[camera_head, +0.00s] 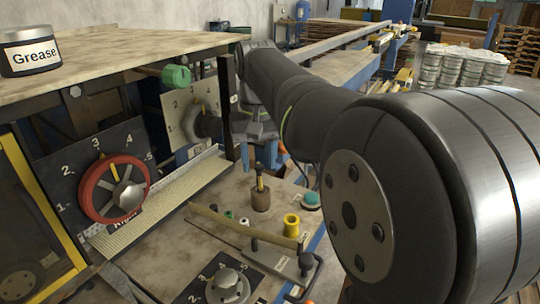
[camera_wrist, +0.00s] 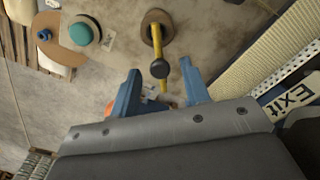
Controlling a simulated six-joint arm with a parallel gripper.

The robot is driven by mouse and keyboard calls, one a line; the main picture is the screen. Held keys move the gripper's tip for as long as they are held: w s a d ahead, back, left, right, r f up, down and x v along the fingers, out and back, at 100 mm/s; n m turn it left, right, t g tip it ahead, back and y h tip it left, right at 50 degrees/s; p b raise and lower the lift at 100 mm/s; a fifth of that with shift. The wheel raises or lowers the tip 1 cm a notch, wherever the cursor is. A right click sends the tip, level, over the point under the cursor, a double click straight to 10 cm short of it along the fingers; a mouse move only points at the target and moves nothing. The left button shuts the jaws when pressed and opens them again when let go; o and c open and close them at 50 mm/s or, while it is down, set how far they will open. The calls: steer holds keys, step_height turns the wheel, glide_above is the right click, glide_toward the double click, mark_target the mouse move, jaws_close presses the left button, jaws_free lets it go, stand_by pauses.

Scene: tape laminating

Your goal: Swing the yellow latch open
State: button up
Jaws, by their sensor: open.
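What appears to be the yellow latch is a yellow bar with a black knob on a round brown base. Contact cannot be told.
A red dial (camera_head: 100,190) is at left. A grease tin (camera_head: 29,50) sits on the upper shelf. An Exit label (camera_wrist: 292,98) is right in the wrist view.

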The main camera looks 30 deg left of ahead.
mark_target(257, 166)
steer(key=shift+f, duration=0.1)
jaws_close()
steer(key=shift+s+a+m, duration=0.15)
steer(key=shift+a+m, duration=0.1)
steer(key=shift+m, duration=0.45)
jaws_free()
step_height(257, 166, up, 12)
stand_by(0.5)
